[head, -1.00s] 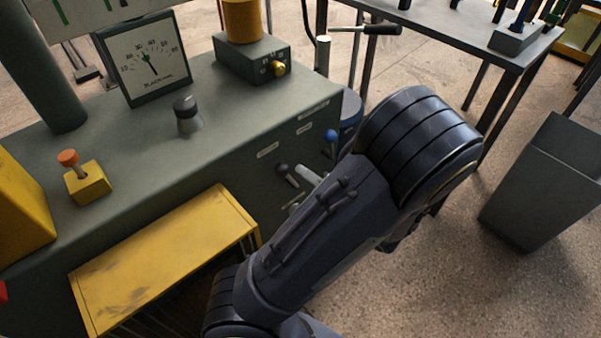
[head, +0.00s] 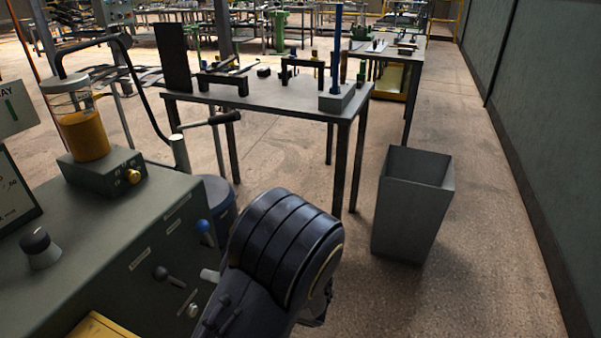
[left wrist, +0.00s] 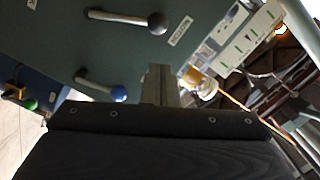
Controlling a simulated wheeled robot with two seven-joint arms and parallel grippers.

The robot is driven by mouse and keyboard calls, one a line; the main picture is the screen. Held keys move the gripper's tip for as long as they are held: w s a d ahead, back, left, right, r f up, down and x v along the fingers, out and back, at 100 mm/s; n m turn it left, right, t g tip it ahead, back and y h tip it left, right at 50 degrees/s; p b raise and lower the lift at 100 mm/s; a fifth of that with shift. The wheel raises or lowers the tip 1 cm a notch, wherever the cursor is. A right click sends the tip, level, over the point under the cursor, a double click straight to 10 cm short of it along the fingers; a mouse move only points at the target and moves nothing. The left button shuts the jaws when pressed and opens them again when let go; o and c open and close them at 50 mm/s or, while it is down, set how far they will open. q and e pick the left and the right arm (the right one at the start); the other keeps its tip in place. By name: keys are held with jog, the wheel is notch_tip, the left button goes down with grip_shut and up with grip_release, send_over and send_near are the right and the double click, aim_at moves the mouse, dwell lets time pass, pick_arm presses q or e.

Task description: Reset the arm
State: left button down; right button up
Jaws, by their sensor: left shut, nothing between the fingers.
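My left arm (head: 285,250) comes up from the bottom of the head view, beside the front of the green-grey machine cabinet (head: 130,270). The dark forearm hides most of my left gripper there. In the left wrist view my left gripper (left wrist: 158,85) shows as two grey fingers pressed together, with nothing between them. They point toward the cabinet front. A black-knobbed lever (head: 160,272) and a blue-knobbed lever (head: 203,226) are on that front; the black knob (left wrist: 157,22) and blue knob (left wrist: 118,93) also show in the left wrist view. My right gripper is not in view.
A grey bin (head: 410,215) stands on the floor to the right. A dark work table (head: 270,98) with fixtures stands behind. A blue drum (head: 215,195) is beside the cabinet. A green wall (head: 550,130) runs along the right. The floor between bin and wall is clear.

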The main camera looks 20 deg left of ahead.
pick_arm(q)
jog(key=s+d+f+m+g+h, duration=0.1)
jog(key=s+d+f+h, duration=0.1)
jog(key=s+h, duration=0.55)
jog(key=s+d+f+g+h, duration=0.1)
jog(key=s+d+f+h, duration=0.15)
jog(key=s+h, duration=0.5)
jog(key=w+d+r+m+t+h, duration=0.2)
jog(key=d+r+m+t+h, duration=0.1)
jog(key=d+r+t+h, duration=0.45)
notch_tip(320, 180, up, 24)
jog(key=a+y+p, duration=0.1)
jog(key=p, duration=2.1)
jog(key=shift+s+a+f+p, duration=0.15)
jog(key=shift+a+p, duration=0.15)
jog(key=shift+a, duration=0.05)
jog(key=shift+a, duration=0.1)
